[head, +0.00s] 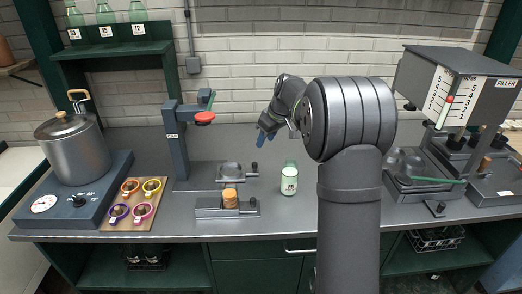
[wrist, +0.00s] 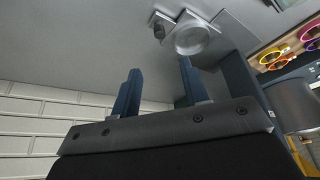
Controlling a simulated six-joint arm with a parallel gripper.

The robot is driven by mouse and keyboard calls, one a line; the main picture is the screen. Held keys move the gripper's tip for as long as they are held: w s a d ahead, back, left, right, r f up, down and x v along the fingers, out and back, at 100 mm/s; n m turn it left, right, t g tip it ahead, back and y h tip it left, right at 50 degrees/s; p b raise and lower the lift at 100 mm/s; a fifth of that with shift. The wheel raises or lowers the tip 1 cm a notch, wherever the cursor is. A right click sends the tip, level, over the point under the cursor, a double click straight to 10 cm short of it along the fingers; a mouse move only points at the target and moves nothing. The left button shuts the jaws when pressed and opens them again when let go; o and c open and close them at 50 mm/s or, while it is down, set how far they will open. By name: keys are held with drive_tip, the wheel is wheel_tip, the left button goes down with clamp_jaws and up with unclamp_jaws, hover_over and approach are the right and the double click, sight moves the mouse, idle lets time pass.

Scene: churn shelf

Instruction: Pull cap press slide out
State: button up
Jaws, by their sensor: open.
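The cap press (head: 178,140) is a dark blue-grey column with a red pad under its arm, left of centre in the head view. At its foot is a metal slide (head: 231,171) with a shallow round dish and a dark knob (head: 254,168) on its right end. The wrist view shows the slide's dish (wrist: 192,39) and knob (wrist: 158,29) near the top. My gripper (head: 266,133) is above and behind the slide, to its right, apart from it. In the wrist view its two blue fingers (wrist: 158,80) are spread with nothing between them.
A white-labelled bottle (head: 289,180) stands right of the slide. A low holder with a cork-coloured piece (head: 230,197) is in front of it. Coloured cups (head: 143,212) and a pot (head: 75,150) are left, a filler (head: 458,85) right. Counter behind the bottle is clear.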

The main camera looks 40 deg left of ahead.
drive_tip(key=v, duration=0.4)
idle(0.3)
